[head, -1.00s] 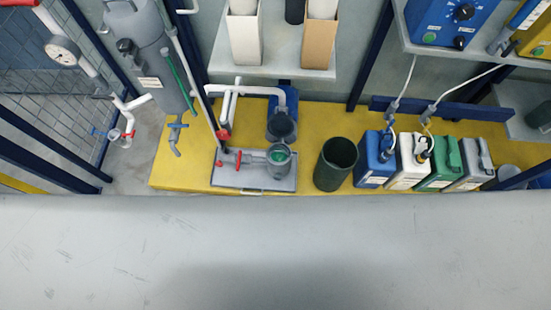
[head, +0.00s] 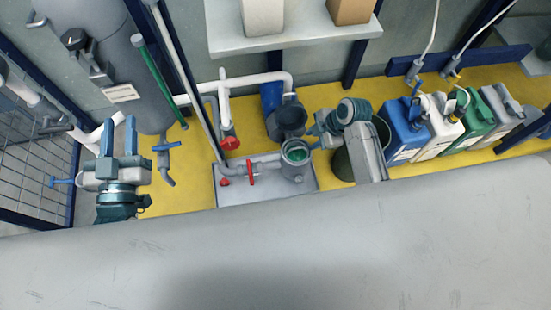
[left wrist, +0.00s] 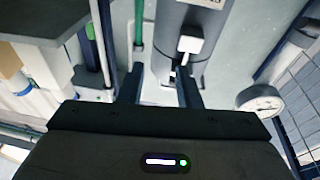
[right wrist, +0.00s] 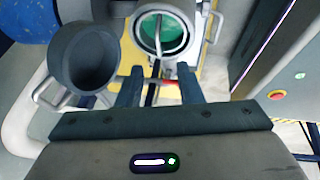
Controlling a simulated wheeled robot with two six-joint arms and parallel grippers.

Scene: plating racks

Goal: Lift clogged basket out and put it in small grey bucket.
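The basket (head: 296,155) shows green inside the round grey strainer housing (head: 298,170), which is open at the top. In the right wrist view the basket (right wrist: 172,35) has an upright bail handle across it. A dark grey bucket (head: 288,118) stands just behind the housing; it also shows in the right wrist view (right wrist: 82,60). My right gripper (head: 313,138) is open and empty, to the right of the housing and above it, its fingers apart from the handle. My left gripper (head: 118,142) is open and empty at the far left, near the grey tank.
A dark green bin (head: 343,164) is partly hidden by my right arm. Blue (head: 405,130), white, green and grey canisters stand at the right. Pipes with a red valve handle (head: 251,172) lie left of the housing. A grey tank (head: 130,70) stands back left.

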